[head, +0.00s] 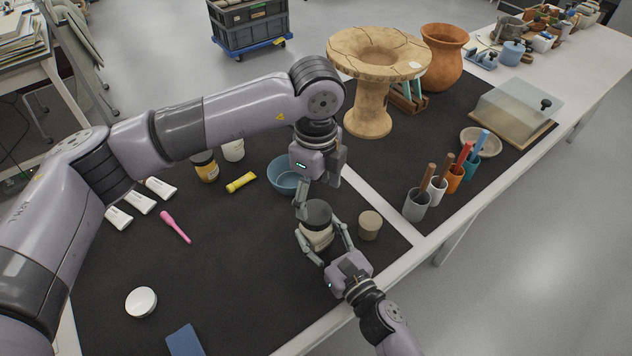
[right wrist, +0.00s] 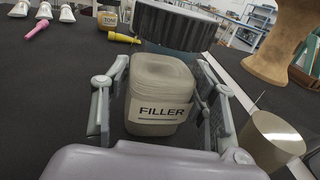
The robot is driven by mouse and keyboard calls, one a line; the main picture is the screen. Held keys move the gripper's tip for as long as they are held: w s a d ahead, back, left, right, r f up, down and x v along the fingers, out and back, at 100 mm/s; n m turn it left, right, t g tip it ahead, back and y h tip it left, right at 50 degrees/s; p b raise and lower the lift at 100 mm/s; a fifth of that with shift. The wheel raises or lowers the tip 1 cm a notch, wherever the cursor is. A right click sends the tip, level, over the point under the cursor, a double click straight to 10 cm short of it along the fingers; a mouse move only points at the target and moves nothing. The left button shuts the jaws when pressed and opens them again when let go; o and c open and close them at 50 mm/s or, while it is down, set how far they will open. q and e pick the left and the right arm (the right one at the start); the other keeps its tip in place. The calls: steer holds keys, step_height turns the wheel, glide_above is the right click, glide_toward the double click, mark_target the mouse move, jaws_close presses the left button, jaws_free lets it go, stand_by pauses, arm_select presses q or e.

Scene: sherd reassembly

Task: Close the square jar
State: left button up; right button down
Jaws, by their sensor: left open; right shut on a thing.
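The square jar (head: 316,238), beige and labelled FILLER, stands upright between the fingers of my right gripper (head: 327,247), which is shut on it. The right wrist view shows the jar (right wrist: 160,95) with a finger on either side. A dark, round, ribbed lid (head: 318,212) is over the jar's top; it also shows at the top of the right wrist view (right wrist: 178,24). I cannot tell whether it touches the jar. My left gripper (head: 312,204) is open, pointing down at the lid; its far finger is mostly hidden.
A blue bowl (head: 285,180) stands just behind the jar, and a beige cylinder (head: 369,225) close to its right. Cups with tools (head: 416,205) stand farther right. A white round lid (head: 141,302) and a pink tool (head: 175,227) lie left.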

mark_target(316, 212)
arm_select(q)
step_height(316, 212, down, 6)
steer(key=shift+r, duration=0.15)
stand_by(0.3)
